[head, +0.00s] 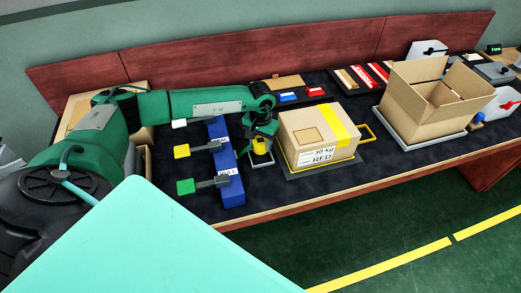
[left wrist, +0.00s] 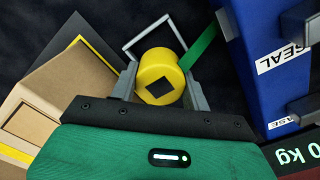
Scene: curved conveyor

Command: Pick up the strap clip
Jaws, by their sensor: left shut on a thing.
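A yellow round piece with a dark square mark, which I take to be the strap clip, shows in the left wrist view (left wrist: 160,72) and small in the head view (head: 261,140). My left gripper (left wrist: 162,85) is shut on it, with a grey finger on either side. In the head view the gripper (head: 262,137) points down at the table between the blue block and the closed carton. A pale-edged grey square holder (head: 261,161) lies below it. I cannot tell whether the clip touches the holder. A green strip (left wrist: 201,47) shows beside the clip. My right gripper is not in view.
The blue block (head: 219,150) with levers stands close left. The closed carton (head: 317,137) labelled RED stands close right, on a dark mat. An open carton (head: 421,104) is farther right. Coloured parts (head: 288,97) lie behind. Dark table surface is clear in front.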

